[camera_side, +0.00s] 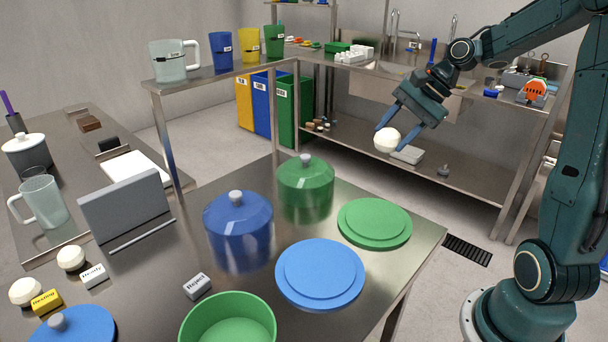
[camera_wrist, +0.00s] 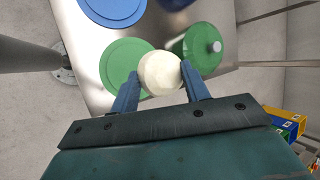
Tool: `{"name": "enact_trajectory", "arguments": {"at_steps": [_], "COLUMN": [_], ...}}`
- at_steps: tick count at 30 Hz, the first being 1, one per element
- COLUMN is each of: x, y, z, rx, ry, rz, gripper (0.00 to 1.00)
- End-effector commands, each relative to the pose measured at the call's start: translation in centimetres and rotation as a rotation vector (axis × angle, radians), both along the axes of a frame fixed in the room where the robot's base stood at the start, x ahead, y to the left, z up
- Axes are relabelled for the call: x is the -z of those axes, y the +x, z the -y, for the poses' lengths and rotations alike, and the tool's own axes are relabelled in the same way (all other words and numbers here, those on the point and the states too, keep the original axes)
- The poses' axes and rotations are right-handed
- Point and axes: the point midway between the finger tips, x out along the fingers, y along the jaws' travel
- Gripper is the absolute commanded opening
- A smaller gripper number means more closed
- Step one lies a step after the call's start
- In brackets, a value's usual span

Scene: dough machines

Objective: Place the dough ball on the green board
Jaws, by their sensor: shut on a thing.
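A cream dough ball (camera_side: 387,140) is held between the blue fingers of my gripper (camera_side: 388,122), in the air above and behind the right part of the table. In the wrist view the dough ball (camera_wrist: 160,73) sits between the two fingertips (camera_wrist: 158,80). The green board (camera_side: 375,222) is a round, flat disc at the table's right side, with nothing on it. In the wrist view the green board (camera_wrist: 118,66) shows left of the ball, partly covered by the ball and the left finger.
A green lidded pot (camera_side: 306,185) and a blue lidded pot (camera_side: 238,225) stand left of the green board. A blue board (camera_side: 320,274) lies in front of it. A green bowl (camera_side: 230,322) and small labelled blocks, including one grey-white (camera_side: 197,286), are nearer the front.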

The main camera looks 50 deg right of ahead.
Motion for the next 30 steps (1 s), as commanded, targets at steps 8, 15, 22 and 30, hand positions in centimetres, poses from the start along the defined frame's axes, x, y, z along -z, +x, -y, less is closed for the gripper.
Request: {"name": "enact_trajectory", "arguments": {"at_steps": [8, 15, 22, 30], "x": [3.8, 8.4, 12.7, 15.6], "y": [0.0, -0.1, -0.1, 0.0], "z": [-0.1, -0.1, -0.1, 0.0], "rx": [-0.001, -0.001, -0.001, -0.002], "ry": [0.005, 0.005, 0.004, 0.000], "rz": [-0.005, -0.006, -0.006, -0.001], "gripper": [0.21, 0.21, 0.21, 0.21]}}
